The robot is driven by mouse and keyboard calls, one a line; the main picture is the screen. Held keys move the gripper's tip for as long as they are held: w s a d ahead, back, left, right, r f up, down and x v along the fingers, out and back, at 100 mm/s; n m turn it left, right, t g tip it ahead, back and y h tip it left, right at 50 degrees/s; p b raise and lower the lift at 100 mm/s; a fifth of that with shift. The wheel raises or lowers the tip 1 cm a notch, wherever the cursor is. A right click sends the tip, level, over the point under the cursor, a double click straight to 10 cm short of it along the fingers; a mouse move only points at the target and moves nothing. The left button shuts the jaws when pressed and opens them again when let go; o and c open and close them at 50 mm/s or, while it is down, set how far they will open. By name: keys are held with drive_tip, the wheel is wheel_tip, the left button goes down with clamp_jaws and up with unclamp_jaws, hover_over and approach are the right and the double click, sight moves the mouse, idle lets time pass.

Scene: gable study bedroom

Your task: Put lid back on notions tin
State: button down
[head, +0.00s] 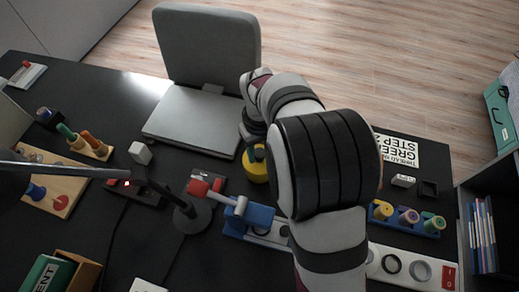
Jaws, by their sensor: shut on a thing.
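A yellow round piece (257,168), which looks like the notions tin or its lid, is below the end of my arm, left of my elbow. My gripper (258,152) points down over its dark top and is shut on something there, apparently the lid. My wrist and forearm cover most of the fingers and the right part of the yellow piece. I cannot tell the lid from the tin here, nor whether the two touch.
A blue clamp-like tool (248,217), a red-ended tool (200,187) and a dark lamp stand (190,215) are close by. Spools in a blue holder (408,218) are at right. Bare black desk (95,90) lies far left.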

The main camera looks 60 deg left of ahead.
idle(0.3)
unclamp_jaws()
drive_tip(key=shift+r, duration=3.55)
drive_tip(key=shift+c, duration=0.2)
clamp_jaws()
drive_tip(key=shift+f, duration=0.2)
